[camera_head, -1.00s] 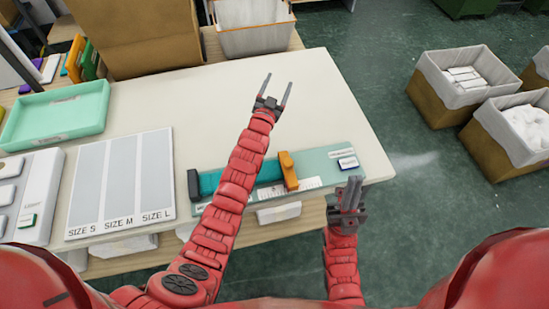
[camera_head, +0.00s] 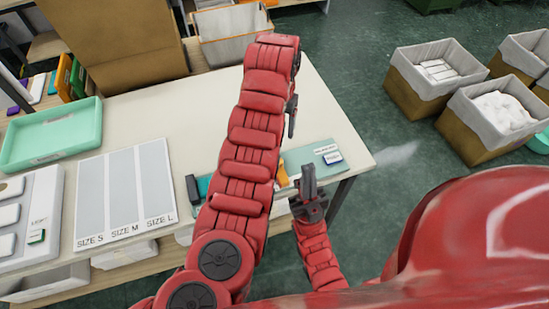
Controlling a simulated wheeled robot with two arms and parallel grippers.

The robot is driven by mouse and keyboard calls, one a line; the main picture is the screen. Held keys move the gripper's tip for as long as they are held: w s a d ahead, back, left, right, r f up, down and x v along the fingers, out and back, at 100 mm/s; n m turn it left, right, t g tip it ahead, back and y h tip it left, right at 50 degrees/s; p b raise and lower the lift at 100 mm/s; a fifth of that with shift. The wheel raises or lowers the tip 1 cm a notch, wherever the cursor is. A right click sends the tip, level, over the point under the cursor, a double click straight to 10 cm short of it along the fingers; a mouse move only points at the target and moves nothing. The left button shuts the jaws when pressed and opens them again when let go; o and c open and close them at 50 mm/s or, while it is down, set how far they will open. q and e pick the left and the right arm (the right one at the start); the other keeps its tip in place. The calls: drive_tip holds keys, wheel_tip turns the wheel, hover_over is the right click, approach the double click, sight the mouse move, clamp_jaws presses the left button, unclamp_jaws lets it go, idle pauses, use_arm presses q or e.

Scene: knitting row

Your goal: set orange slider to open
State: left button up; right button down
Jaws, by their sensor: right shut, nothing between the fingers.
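The orange slider (camera_head: 282,176) shows only in part behind my raised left arm. It sits on a pale green panel (camera_head: 304,156) near the table's front right edge. A bit of the teal bar (camera_head: 203,186) and its dark end block (camera_head: 192,189) show left of the arm; the middle of the bar is hidden. My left gripper (camera_head: 291,116) is mostly hidden behind its arm, with one dark finger showing above the panel. My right gripper (camera_head: 308,185) is shut and empty, pointing up, and overlaps the panel's front edge in view, just right of the slider.
A size board (camera_head: 124,193), a green tray (camera_head: 52,136) and a white panel with pads (camera_head: 32,216) lie on the left of the table. The table's back middle (camera_head: 190,105) is clear. Lined bins (camera_head: 430,98) stand on the floor at right.

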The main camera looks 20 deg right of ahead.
use_arm(q)
wheel_tip(320, 180, down, 9)
drive_tip(key=b, duration=0.4)
drive_tip(key=shift+w+f, duration=0.1)
drive_tip(key=shift+f+p, duration=0.55)
drive_tip(key=shift+p, duration=0.6)
wheel_tip(320, 180, down, 4)
drive_tip(key=shift+f+p, duration=0.1)
drive_tip(key=shift+p, duration=0.3)
drive_tip(key=shift+f, duration=1.1)
clamp_jaws()
drive_tip(key=shift+w+d, duration=0.1)
